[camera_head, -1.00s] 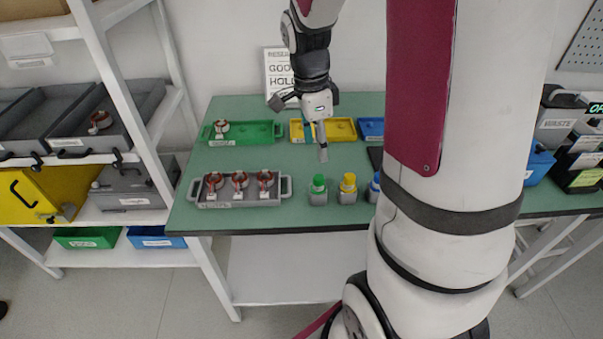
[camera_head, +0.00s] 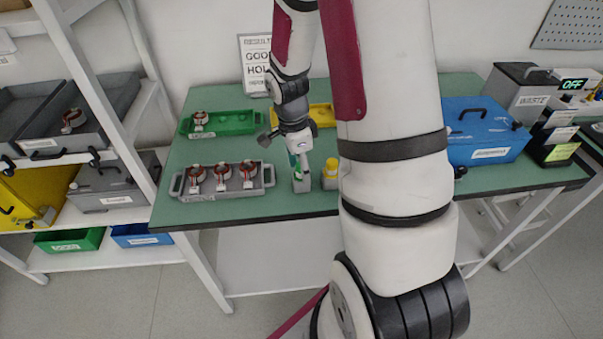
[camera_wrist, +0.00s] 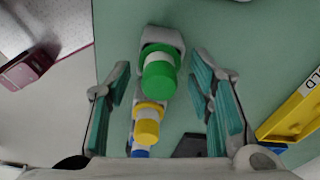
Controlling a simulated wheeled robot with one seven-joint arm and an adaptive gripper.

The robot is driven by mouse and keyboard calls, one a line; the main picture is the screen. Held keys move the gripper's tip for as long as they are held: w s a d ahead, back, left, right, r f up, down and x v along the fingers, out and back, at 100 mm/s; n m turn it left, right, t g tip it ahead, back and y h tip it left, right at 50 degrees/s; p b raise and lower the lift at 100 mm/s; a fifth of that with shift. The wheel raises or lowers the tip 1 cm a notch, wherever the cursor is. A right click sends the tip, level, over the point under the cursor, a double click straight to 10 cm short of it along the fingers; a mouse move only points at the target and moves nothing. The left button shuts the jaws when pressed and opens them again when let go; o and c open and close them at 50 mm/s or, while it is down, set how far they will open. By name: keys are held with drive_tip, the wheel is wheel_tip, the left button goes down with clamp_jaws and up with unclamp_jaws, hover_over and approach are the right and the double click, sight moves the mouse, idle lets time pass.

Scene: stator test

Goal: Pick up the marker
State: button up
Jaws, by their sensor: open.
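Several markers stand upright in grey holders near the table's front edge. The green marker (camera_wrist: 159,78) is centred between my open fingers in the wrist view, and nothing is held. In the head view my gripper (camera_head: 302,172) is lowered right at the green marker (camera_head: 298,172) and partly hides it. The yellow marker (camera_head: 331,170) stands to its right, partly behind my arm; it also shows in the wrist view (camera_wrist: 148,124). The blue marker (camera_wrist: 140,153) is only partly seen in the wrist view and is hidden by my arm in the head view.
A grey tray (camera_head: 264,184) with several copper stators lies to the left. A green tray (camera_head: 240,122) and a yellow tray (camera_head: 322,116) are behind. Shelves (camera_head: 90,80) are at the left.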

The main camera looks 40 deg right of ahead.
drive_tip(key=shift+f, duration=0.15)
drive_tip(key=c, duration=1)
